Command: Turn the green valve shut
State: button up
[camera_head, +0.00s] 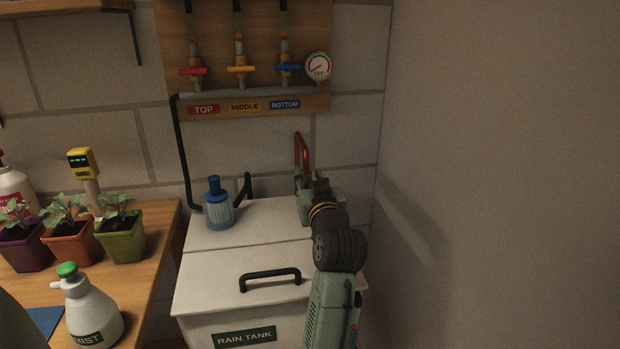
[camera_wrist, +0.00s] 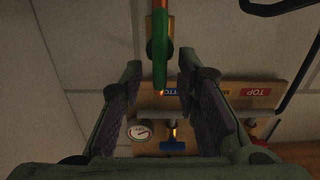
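The green valve's handle (camera_wrist: 159,65) shows in the wrist view as a long narrow bar at the top middle, with a brass part (camera_wrist: 170,38) beside it and an orange-red pipe end above. My gripper (camera_wrist: 159,66) is open, one finger on each side of the green handle, with visible gaps and no clear contact. In the head view my gripper (camera_head: 304,178) is at the back right of the rain tank, by an upright copper-red pipe (camera_head: 302,150). My gripper and wrist hide most of the green valve there.
The white rain tank (camera_head: 200,290) has a black lid handle (camera_head: 270,273) and a blue filter bottle (camera_head: 217,205) on top. Red (camera_head: 193,71), yellow (camera_head: 240,69) and blue (camera_head: 288,67) valves and a gauge (camera_head: 317,66) are on the board above. A bare wall is close on the right.

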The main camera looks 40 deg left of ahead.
grip_shut()
dwell(0.3)
jog(key=shift+m, duration=0.3)
jog(key=m, duration=0.3)
jog(key=shift+w+d+p, duration=0.3)
jog(key=shift+w, duration=0.05)
jog(key=m, duration=0.3)
jog(key=f+m+p, duration=0.1)
jog(key=m, duration=0.2)
jog(key=w+d+m+p, duration=0.1)
jog(key=m, duration=0.3)
jog(key=shift+w+f, duration=0.1)
jog(key=shift+f, duration=0.2)
jog(key=shift+f+m+p, duration=0.3)
jog(key=shift+m+p, duration=0.15)
jog(key=shift+m, duration=0.65)
jog(key=shift+f+m+p, duration=0.25)
jog(key=shift+m+p, duration=0.15)
jog(key=shift+m, duration=0.7)
